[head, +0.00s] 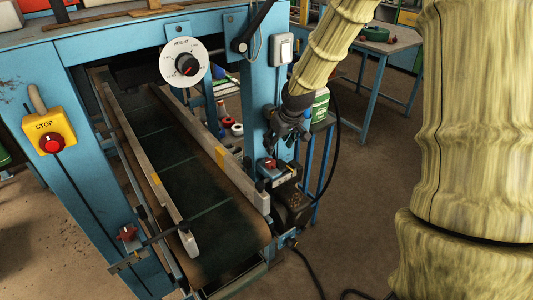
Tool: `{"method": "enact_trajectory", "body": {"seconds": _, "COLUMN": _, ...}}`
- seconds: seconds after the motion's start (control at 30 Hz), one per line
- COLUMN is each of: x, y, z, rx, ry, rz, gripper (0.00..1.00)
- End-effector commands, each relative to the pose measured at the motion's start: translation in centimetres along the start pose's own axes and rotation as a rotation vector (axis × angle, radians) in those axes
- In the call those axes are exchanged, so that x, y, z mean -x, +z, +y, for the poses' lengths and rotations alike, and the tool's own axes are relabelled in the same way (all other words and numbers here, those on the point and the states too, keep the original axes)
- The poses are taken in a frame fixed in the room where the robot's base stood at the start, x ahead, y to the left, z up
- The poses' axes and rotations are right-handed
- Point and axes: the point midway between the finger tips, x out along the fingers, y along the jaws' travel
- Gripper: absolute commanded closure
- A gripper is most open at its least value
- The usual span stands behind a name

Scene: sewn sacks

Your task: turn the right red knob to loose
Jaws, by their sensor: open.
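The right red knob (269,164) sits on a small fitting beside the right guide rail (222,157) of the conveyor, on the blue machine frame. My gripper (281,150) is open and hangs just above and to the right of this knob, its dark fingers pointing down. I cannot tell whether a finger touches the knob. Any loose marking is too small to read. A second red knob (127,233) stands on a bracket at the left guide rail (150,170).
A dark conveyor belt (170,150) runs between the rails. A white height dial (184,61), a yellow stop box (48,130) and a grey switch (284,49) are on the frame. A black cable hangs right of my gripper. Bare floor (365,190) lies to the right.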

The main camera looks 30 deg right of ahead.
Motion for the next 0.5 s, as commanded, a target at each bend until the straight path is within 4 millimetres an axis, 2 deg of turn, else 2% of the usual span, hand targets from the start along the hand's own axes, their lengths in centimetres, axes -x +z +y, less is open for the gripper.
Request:
{"method": "enact_trajectory", "body": {"seconds": 0.13, "x": -1.6, "y": -0.2, "z": -0.7, "rx": 0.011, "ry": -0.003, "rz": -0.005, "gripper": 0.47}}
{"method": "enact_trajectory", "body": {"seconds": 0.5, "x": -5.4, "y": -0.3, "z": -0.8, "rx": 0.012, "ry": -0.004, "rz": -0.003, "gripper": 0.47}}
